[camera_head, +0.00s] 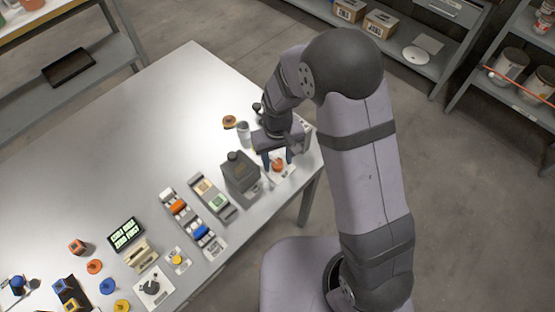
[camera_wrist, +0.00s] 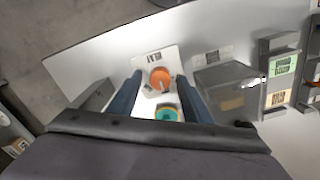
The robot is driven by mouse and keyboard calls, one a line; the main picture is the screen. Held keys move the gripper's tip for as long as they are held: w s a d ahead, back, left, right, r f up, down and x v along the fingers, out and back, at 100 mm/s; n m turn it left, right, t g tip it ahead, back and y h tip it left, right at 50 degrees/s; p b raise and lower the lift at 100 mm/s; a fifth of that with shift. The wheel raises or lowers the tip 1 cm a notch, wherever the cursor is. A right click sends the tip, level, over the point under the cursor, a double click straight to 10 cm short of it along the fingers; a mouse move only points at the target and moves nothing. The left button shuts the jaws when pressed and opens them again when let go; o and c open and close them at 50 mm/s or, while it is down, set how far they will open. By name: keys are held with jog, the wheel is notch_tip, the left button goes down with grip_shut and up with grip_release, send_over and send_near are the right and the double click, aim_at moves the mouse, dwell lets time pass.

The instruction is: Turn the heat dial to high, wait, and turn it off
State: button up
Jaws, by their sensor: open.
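The heat dial looks to be the round orange knob (camera_wrist: 160,79) on a white plate (camera_wrist: 158,58) in the wrist view. The orange knob also shows small in the head view (camera_head: 277,165), below my gripper. My gripper (camera_wrist: 152,90) is open, with one blue finger on each side of the knob. I cannot tell whether either finger touches it. The plate's dark marking is too small to read.
A dark grey box-shaped device (camera_head: 240,173) stands just left of the knob. A grey cylinder (camera_head: 243,133) and an orange-brown round item (camera_head: 229,121) stand behind it. Racks of coloured blocks (camera_head: 186,222) lie farther left. The table's right edge is close to the knob.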

aim_at(277, 164)
jog(key=shift+r+b, duration=0.6)
jog(key=shift+r, duration=2.8)
jog(key=shift+g+h, duration=0.3)
jog(key=shift+g, duration=0.4)
jog(key=s+d+f, duration=0.1)
jog(key=s, duration=0.1)
jog(key=s+f, duration=0.1)
jog(key=s, duration=0.1)
jog(key=s+d, duration=0.1)
jog(key=s, duration=0.1)
jog(key=shift+s+d+f, duration=0.3)
jog(key=shift+s+f, duration=0.1)
jog(key=s+d+r+m, duration=0.2)
jog(key=s+d+r, duration=0.1)
jog(key=s+d, duration=0.55)
jog(key=shift+m+t, duration=0.7)
jog(key=shift+m, duration=0.2)
jog(key=d+r, duration=0.1)
jog(key=w+d+r, duration=0.1)
jog(key=r, duration=0.1)
jog(key=shift+w+d, duration=0.1)
jog(key=shift+d, duration=0.3)
jog(key=shift+a+r, duration=0.1)
jog(key=shift+a, duration=0.05)
jog(key=shift+c, duration=0.4)
